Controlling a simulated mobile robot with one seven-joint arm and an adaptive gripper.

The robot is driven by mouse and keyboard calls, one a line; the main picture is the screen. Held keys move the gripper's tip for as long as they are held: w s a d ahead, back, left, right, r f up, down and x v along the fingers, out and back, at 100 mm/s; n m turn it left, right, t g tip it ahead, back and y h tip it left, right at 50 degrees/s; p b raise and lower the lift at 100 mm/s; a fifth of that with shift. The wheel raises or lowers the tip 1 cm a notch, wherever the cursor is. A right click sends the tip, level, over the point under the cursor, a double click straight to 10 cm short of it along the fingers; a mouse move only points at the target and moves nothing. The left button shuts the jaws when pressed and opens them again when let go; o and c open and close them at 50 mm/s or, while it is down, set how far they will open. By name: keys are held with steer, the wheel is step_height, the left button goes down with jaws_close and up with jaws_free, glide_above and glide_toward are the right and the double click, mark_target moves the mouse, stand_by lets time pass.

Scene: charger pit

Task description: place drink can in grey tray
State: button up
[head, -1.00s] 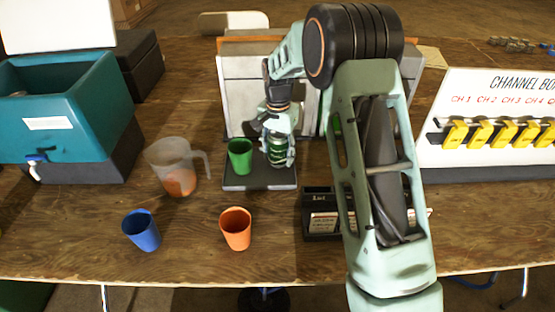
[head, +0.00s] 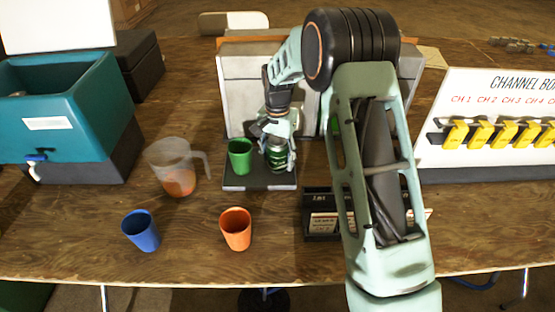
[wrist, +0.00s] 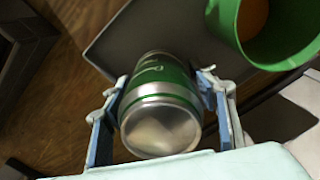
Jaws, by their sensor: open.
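The drink can (head: 277,154), green with silver ends, stands on the grey tray (head: 258,184) beside a green cup. In the wrist view the can (wrist: 161,105) sits between the two fingers of my gripper (wrist: 163,112). The fingers are open around the can, one on each side; whether either touches it I cannot tell. In the head view my gripper (head: 276,146) is at the can, over the right part of the tray. The grey tray (wrist: 130,40) also shows behind the can in the wrist view.
The green cup (head: 240,157) stands on the tray just left of the can. A clear jug (head: 172,165), a blue cup (head: 142,231) and an orange cup (head: 236,230) stand nearby. A grey panel (head: 245,80) rises behind the tray. A black box (head: 318,224) lies to the front right.

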mark_target(278, 139)
step_height(278, 139, up, 11)
steer(key=shift+r+p, duration=0.15)
steer(key=shift+p, duration=0.3)
